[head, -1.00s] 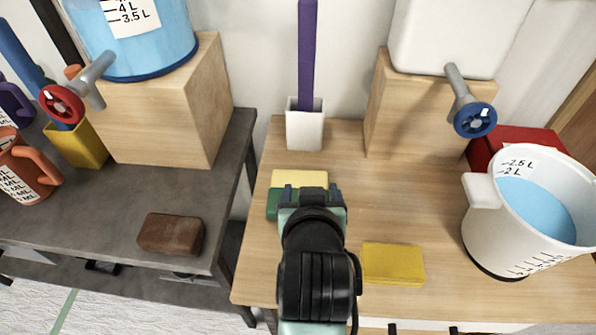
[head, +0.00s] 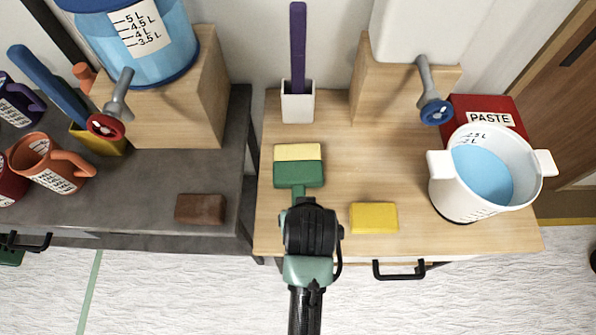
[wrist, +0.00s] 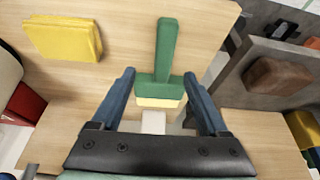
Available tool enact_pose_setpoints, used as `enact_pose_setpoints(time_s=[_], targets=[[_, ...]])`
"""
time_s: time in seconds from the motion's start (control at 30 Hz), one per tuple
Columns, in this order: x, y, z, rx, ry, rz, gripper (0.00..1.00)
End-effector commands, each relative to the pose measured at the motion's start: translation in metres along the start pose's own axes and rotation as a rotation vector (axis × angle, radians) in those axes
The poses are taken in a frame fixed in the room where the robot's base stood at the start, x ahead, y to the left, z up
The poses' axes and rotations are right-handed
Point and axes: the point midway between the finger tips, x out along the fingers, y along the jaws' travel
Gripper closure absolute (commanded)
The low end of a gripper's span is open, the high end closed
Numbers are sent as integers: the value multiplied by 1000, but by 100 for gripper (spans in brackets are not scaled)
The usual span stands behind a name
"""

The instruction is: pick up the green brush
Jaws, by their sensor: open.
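The green brush (head: 299,174) lies flat on the wooden table, its pale yellow bristle end toward the wall and its green handle toward me. In the head view my arm hides the lower part of the handle. In the wrist view the brush (wrist: 163,75) shows whole, with the handle pointing up the picture. My gripper (wrist: 156,85) is open, its two blue fingers on either side of the brush's wide part in that picture, with nothing held. In the head view my wrist (head: 310,235) is over the table's front edge, and the fingers are hidden.
A yellow sponge (head: 374,217) lies right of my wrist. A white pot of blue liquid (head: 440,190) stands farther right. A white holder with a purple stick (head: 297,105) stands behind the brush. A brown brick (head: 200,208) lies on the grey table at left.

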Motion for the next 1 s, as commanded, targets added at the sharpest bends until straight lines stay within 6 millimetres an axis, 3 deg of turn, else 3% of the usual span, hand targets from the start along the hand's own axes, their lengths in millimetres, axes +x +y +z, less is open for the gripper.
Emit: enact_pose_setpoints(time_s=[0.2,0.47,0.8,1.0], targets=[[34,0,-1,0,1,0,22],[49,-2,-4,0,1,0,22],[88,-7,-12,0,2,0,22],[93,-7,-13,0,3,0,22]])
